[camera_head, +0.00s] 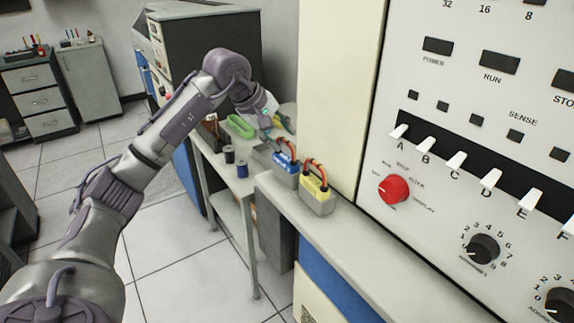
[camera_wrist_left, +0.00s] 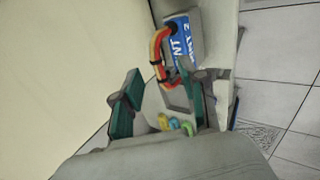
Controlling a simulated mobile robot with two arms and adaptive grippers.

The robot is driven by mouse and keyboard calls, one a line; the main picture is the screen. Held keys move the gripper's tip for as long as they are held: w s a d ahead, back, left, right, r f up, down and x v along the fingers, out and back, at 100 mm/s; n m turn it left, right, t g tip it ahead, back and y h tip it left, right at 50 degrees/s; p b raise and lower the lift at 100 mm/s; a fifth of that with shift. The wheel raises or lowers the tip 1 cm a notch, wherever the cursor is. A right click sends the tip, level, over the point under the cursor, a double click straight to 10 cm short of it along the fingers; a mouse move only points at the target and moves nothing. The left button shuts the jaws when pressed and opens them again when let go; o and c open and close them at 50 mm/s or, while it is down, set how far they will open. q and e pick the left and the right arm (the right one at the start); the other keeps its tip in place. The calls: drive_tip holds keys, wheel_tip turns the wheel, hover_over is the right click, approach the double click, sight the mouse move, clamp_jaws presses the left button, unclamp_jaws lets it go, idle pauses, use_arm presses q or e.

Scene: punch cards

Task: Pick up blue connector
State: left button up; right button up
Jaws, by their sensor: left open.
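The blue connector (camera_head: 286,167) sits upright in a grey block near the left end of the grey ledge, with red-orange cables looping from its top. A similar yellow connector (camera_head: 315,188) stands beside it, nearer the front. My left gripper (camera_head: 272,132) is above and just behind the blue connector, apart from it. In the left wrist view, the open fingers (camera_wrist_left: 158,95) have dark green pads and hold nothing. The blue connector (camera_wrist_left: 185,42) shows beyond the fingertips, with white lettering and a red-yellow cable. My right gripper is not in view.
A cream panel (camera_head: 340,95) rises right beside the connectors, with a switch console to its right. A grey side table (camera_head: 229,177) at left holds two dark spools (camera_head: 242,169) and a green tray (camera_head: 240,126). The tiled floor at left is clear.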

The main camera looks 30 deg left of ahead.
sight(285, 139)
use_arm(q)
drive_tip(key=x, duration=0.2)
drive_tip(key=shift+w+f, duration=0.15)
drive_tip(key=shift+w, duration=0.05)
drive_tip(key=shift+w+f, duration=0.15)
drive_tip(key=shift+f, duration=0.1)
clamp_jaws()
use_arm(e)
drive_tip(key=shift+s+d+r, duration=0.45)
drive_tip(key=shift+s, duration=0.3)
